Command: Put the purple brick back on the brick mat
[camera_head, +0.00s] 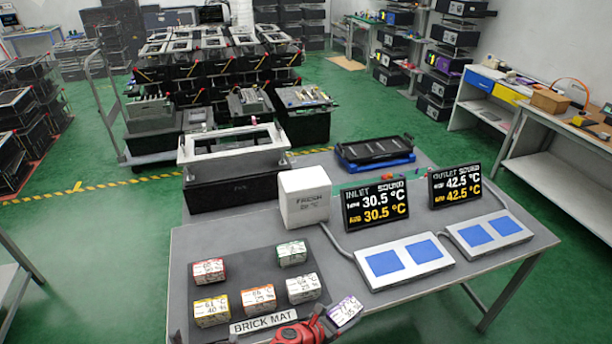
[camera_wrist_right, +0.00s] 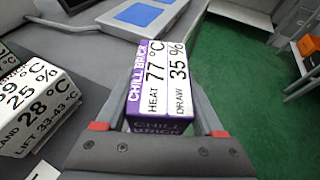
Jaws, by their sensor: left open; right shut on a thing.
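The purple brick (camera_head: 346,312), white-topped with purple sides, is between the fingers of my right gripper (camera_head: 334,318), at the front right of the brick mat. In the right wrist view the purple brick (camera_wrist_right: 160,82) reads "CHILL BRICK", heat 77 °C, draw 35 %; the right gripper (camera_wrist_right: 160,100) is shut on it. The dark brick mat (camera_head: 248,268) lies at the table's front left, with a "BRICK MAT" label (camera_head: 264,321) along its front. Only a small dark part of my left gripper (camera_head: 177,338) shows at the bottom edge; it is open.
Several labelled bricks stand on the mat, including a red one (camera_head: 209,272), a green one (camera_head: 292,252) and a yellow one (camera_head: 212,311). A white box (camera_head: 304,197), two displays (camera_head: 375,204) and blue-padded plates (camera_head: 405,262) stand behind and right.

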